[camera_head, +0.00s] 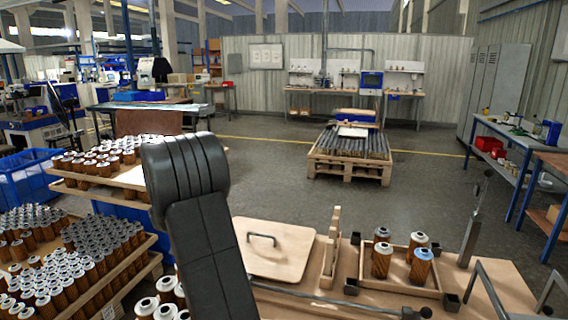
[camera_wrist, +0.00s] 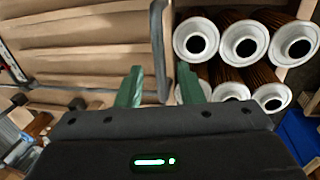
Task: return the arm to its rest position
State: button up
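My gripper (camera_wrist: 163,88) shows in the wrist view with its two green fingers spread apart and nothing visibly held between them. A thin dark bar (camera_wrist: 158,50) runs between the fingers in the picture; I cannot tell its distance from them. Several brown filter cartridges with white ends (camera_wrist: 245,42) lie close to the right finger in that view. In the head view, my dark arm link rises in the lower middle, and my gripper is not visible there.
A wooden tray (camera_head: 437,292) holds several cartridges, one blue-capped (camera_head: 421,266). A wooden board with a handle (camera_head: 290,262) lies left of it. Crates crowded with cartridges (camera_head: 150,243) stand at left. A pallet (camera_head: 347,171) stands farther back, with open floor around it.

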jog(key=shift+d+f, duration=0.15)
jog(key=shift+f, duration=0.6)
jog(key=shift+d, duration=0.15)
jog(key=shift+s+d, duration=0.1)
jog(key=shift+s, duration=0.05)
